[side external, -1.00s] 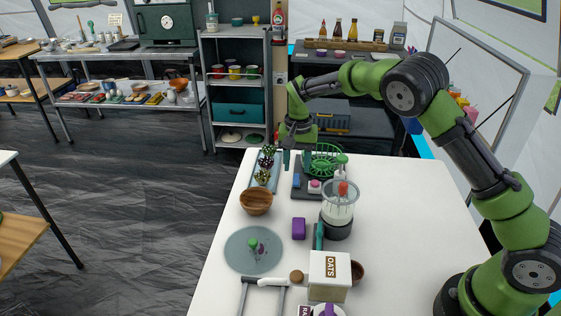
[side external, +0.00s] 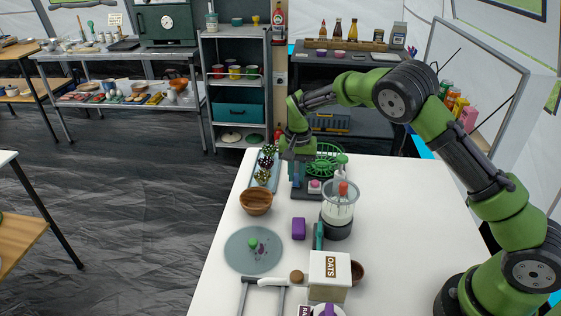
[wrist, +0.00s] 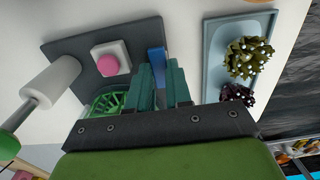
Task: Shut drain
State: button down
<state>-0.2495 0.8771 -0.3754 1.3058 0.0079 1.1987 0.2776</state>
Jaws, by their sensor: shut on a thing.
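A dark grey base (side external: 307,195) near the table's far edge carries a green wire basket (side external: 325,158), a white block with a pink button (side external: 315,186) and a slim blue piece. The base also shows in the wrist view (wrist: 70,40), with the pink button (wrist: 108,63) left of the blue piece (wrist: 156,60). I cannot tell for sure which part is the drain. My gripper (side external: 298,182) points down over the base. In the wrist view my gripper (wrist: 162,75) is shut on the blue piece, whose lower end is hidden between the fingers.
A pale blue tray (wrist: 214,60) with dark bumpy items lies close beside the base. A blender (side external: 338,208), a wooden bowl (side external: 256,201), a purple block (side external: 298,228) and an oats box (side external: 329,275) stand nearer the camera. The table's right side is clear.

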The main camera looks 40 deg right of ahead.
jog(key=shift+s+a+t+h, duration=0.2)
jog(key=shift+t+h, duration=0.5)
jog(key=c, duration=1)
grip_release()
jog(key=shift+c, duration=0.2)
notch_tip(320, 180, up, 17)
jog(key=s+a, duration=0.2)
jog(key=shift+f, duration=0.2)
jog(key=s+r+n+t+y, duration=0.1)
jog(key=s+r+n+t, duration=0.1)
jog(key=s, duration=1.1)
jog(key=s+r+n+t+y, duration=0.2)
jog(key=s+r+n+t, duration=0.1)
jog(key=s, duration=1)
jog(key=shift+s+d+r+t, duration=0.2)
jog(key=shift+s+t, duration=0.05)
jog(key=shift+t, duration=0.15)
